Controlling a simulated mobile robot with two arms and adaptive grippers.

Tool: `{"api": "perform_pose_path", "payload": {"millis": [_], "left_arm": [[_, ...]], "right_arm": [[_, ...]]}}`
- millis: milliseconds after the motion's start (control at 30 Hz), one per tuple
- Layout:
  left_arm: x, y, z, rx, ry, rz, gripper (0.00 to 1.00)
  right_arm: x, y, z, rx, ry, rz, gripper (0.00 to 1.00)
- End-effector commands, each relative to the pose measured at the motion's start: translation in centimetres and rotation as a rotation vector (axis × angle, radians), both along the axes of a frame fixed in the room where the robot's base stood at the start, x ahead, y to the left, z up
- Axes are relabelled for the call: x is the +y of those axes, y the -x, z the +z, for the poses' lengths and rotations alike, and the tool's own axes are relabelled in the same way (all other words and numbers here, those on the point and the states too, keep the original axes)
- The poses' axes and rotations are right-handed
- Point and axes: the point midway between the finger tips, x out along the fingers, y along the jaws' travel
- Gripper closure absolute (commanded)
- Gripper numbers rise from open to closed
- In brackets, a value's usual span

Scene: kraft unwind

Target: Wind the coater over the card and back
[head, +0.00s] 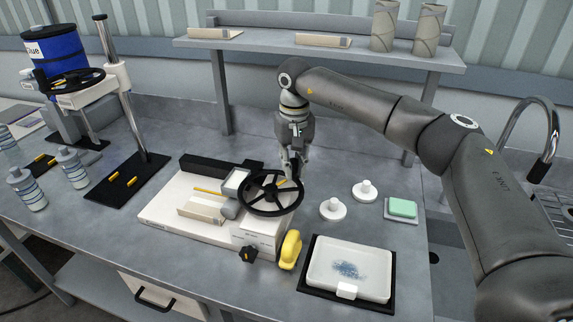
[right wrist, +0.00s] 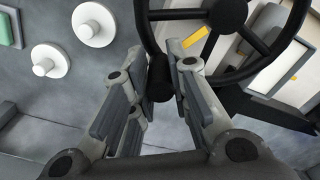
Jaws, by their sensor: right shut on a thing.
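The coater is a white bed (head: 160,209) on the bench with a black handwheel (head: 271,193) on its right side. A kraft-coloured card (head: 203,211) lies on the bed. A grey-white carriage block (head: 235,182) and a grey roller end (head: 230,208) sit beside the wheel, at the card's right end. My right gripper (head: 293,172) is at the wheel's far rim, shut on its handle. In the right wrist view the black handle (right wrist: 160,82) stands between the two fingers, and the wheel rim (right wrist: 147,35) curves past them. My left gripper is out of view.
White knobbed weights (head: 333,209) and a green sponge (head: 402,208) stand right of the wheel. A yellow object (head: 290,249) and a white tray (head: 318,262) are in front. Bottles (head: 27,189) and a stand (head: 128,90) are at left. A shelf (head: 300,48) runs behind.

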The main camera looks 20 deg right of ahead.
Motion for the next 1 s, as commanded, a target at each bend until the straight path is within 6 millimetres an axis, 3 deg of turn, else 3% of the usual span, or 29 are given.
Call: {"api": "perform_pose_path", "payload": {"millis": [500, 533, 700, 1000], "left_arm": [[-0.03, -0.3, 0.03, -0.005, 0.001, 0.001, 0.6], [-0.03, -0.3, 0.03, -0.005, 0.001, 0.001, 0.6], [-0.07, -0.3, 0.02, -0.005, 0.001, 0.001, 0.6], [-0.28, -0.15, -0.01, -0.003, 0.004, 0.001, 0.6]], "right_arm": [[-0.44, -0.02, 0.14, -0.006, 0.002, 0.008, 1.0], [-0.44, -0.02, 0.14, -0.007, 0.002, 0.008, 0.82], [-0.39, 0.01, 0.1, -0.005, 0.001, 0.008, 0.6], [-0.33, 0.08, 0.08, -0.002, 0.0, 0.009, 0.59]]}}
